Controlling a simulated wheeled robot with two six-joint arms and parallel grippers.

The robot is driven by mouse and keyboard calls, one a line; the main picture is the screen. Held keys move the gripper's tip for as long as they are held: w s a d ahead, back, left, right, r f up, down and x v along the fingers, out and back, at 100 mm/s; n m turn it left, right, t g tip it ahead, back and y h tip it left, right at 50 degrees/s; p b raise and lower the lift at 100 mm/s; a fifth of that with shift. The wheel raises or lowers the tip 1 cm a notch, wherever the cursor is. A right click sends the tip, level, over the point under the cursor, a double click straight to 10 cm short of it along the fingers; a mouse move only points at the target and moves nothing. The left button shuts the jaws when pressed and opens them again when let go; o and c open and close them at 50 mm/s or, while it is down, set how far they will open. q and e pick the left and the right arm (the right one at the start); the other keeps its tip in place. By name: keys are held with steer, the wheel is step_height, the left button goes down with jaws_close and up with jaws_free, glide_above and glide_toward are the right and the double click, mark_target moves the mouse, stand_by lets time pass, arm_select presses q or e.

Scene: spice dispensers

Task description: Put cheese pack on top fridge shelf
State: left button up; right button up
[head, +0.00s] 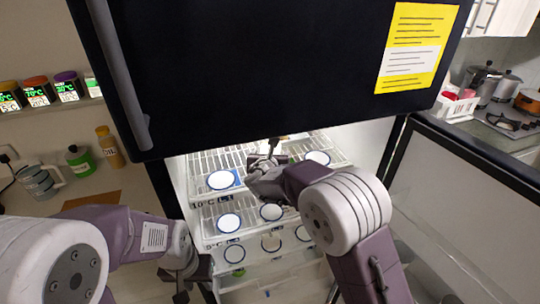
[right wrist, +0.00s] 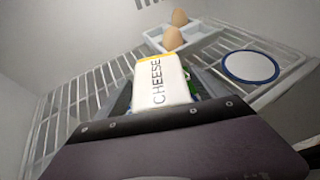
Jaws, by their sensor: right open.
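The white cheese pack (right wrist: 160,82) with a yellow edge and the word CHEESE stands out just beyond my right gripper in the right wrist view, over the wire top fridge shelf (right wrist: 75,100). My right gripper (head: 268,165) is inside the open fridge at the upper shelf (head: 205,163) and is open. Its fingertips are mostly hidden, and I cannot tell whether the pack touches them or rests on the shelf. The pack cannot be made out clearly in the head view. My left gripper (head: 186,277) is low at the left, outside the fridge, open and empty.
Eggs (right wrist: 174,38) sit in a white tray at the shelf's back. White round plates with blue rims (head: 221,180) mark the shelves. The dark upper door (head: 250,70) hangs above my right arm; the lower door (head: 455,190) stands open at right.

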steer(key=shift+r+p, duration=0.3)
steer(key=shift+r, duration=0.05)
steer(key=b+v, duration=0.1)
steer(key=v, duration=1)
steer(key=shift+s, duration=0.5)
steer(key=s+d+f+m+g+h, duration=0.3)
steer(key=s+d+f+m+g, duration=0.35)
steer(key=d+f+m, duration=0.65)
steer(key=s+d+f+m+g+y, duration=0.2)
steer(key=s+f+m, duration=0.1)
steer(key=s+m, duration=0.5)
steer(key=s+d+f+m+g+y, duration=0.2)
steer(key=s+m, duration=0.6)
steer(key=m, duration=0.6)
steer(key=shift+s+d+f+m+g, duration=0.35)
steer(key=shift+d+f+g, duration=0.3)
steer(key=shift+f+g, duration=0.25)
